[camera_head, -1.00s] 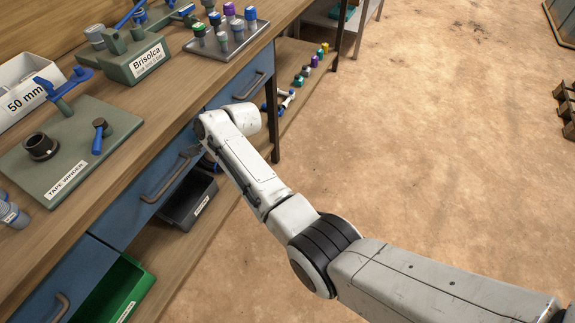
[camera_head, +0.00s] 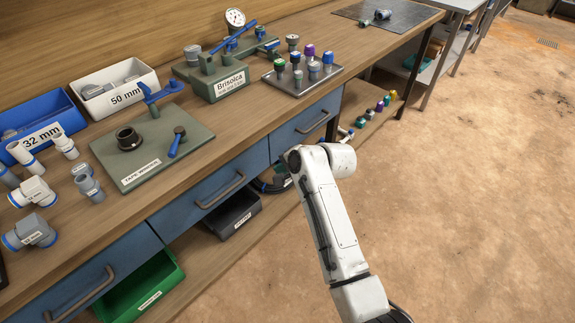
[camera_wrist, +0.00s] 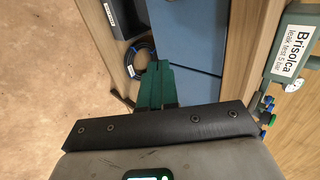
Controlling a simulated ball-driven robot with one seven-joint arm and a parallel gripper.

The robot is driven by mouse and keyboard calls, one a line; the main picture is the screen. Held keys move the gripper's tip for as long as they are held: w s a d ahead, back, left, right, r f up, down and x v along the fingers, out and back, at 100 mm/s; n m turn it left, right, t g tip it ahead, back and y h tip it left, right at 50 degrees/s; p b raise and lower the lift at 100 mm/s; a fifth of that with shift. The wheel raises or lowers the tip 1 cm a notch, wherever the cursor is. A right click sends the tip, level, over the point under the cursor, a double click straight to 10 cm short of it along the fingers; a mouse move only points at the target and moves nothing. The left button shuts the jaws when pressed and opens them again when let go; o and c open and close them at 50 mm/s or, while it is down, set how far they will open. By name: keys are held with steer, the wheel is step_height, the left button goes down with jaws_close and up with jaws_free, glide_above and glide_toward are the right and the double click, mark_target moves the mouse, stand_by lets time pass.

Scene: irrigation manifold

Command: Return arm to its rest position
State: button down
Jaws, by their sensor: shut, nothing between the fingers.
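My arm (camera_head: 335,215) rises from the bottom of the head view, in front of the bench on the aisle side. Its bent end lies beside the blue drawer fronts, and my gripper's fingers are hidden there. In the wrist view my gripper (camera_wrist: 156,88) shows as two green fingers closed together, with nothing between them. The fingers appear in front of a blue drawer front (camera_wrist: 190,40), and I cannot tell how far apart they are. No object is held.
The workbench (camera_head: 75,235) carries a tape winder plate (camera_head: 190,148), the Brisolca test stand (camera_head: 213,85), a tray of capped fittings (camera_head: 322,75) and parts bins. A green bin (camera_head: 150,285) and black bin (camera_head: 236,212) sit below. Open floor (camera_head: 470,200) lies to the right.

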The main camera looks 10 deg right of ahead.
steer(key=shift+v, duration=1.25)
steer(key=s+d+f+n+g+h, duration=0.1)
steer(key=s+d+f+n, duration=0.1)
steer(key=s+d+f, duration=0.3)
steer(key=s+d+f+n+g+h, duration=0.1)
steer(key=s+d, duration=0.2)
steer(key=s, duration=0.4)
steer(key=s+d+n+g+h, duration=0.2)
steer(key=s+d+n, duration=0.1)
steer(key=s, duration=1.3)
steer(key=s+d+n+g+h+p, duration=0.1)
steer(key=s+d+n, duration=0.3)
steer(key=s, duration=1.2)
steer(key=shift+d+f+g+h, duration=0.3)
steer(key=shift+d+g+h, duration=0.1)
steer(key=shift+d+g, duration=0.55)
steer(key=shift+d, duration=0.1)
